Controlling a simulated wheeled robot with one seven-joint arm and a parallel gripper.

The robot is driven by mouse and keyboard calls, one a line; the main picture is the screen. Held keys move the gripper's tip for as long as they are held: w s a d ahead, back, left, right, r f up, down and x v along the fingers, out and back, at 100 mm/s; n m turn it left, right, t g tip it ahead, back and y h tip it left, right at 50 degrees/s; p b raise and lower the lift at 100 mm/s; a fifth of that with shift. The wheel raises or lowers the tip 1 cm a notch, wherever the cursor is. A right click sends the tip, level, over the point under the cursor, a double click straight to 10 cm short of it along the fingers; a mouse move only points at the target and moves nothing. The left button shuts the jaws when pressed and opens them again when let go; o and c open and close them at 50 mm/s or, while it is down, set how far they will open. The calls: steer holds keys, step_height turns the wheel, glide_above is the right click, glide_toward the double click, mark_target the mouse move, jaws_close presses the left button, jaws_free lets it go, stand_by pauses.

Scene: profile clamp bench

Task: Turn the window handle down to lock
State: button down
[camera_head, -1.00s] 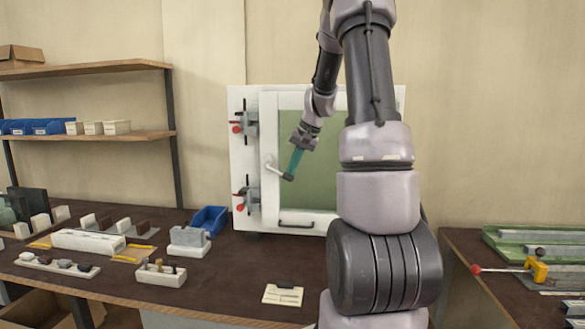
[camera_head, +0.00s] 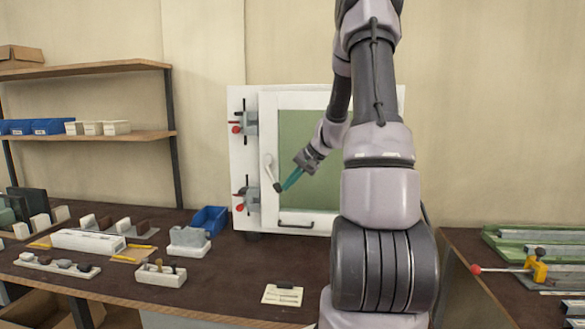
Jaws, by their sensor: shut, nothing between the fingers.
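The window handle (camera_head: 271,172) is a white lever with a dark tip on the left stile of the white window frame (camera_head: 267,118). It slants steeply downward, its dark tip low and slightly right of its pivot. My gripper (camera_head: 284,188) has teal fingers and is shut, with nothing visible between them. The fingertips are at the right side of the handle's dark tip, touching it or very close; I cannot tell which.
Two clamps with red knobs (camera_head: 237,129) sit on the board left of the window. A dark pull bar (camera_head: 296,224) is on the lower frame. Blocks, trays and a blue bin (camera_head: 209,220) occupy the left bench.

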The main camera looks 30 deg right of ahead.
mark_target(281, 190)
steer(key=f+t+y, duration=0.1)
steer(key=w+a+t+y, duration=0.1)
steer(key=y, duration=0.1)
steer(key=a+f+t+y, duration=0.1)
steer(key=t, duration=0.1)
steer(key=shift+w+a+f+m+y, duration=0.2)
steer(key=shift+w+f+m+y, duration=0.05)
steer(key=shift+f+m+y, duration=0.15)
steer(key=shift+w+a+f, duration=0.1)
steer(key=shift+w+a, duration=0.15)
steer(key=shift+a, duration=0.1)
steer(key=shift+a, duration=0.1)
steer(key=shift+f, duration=0.1)
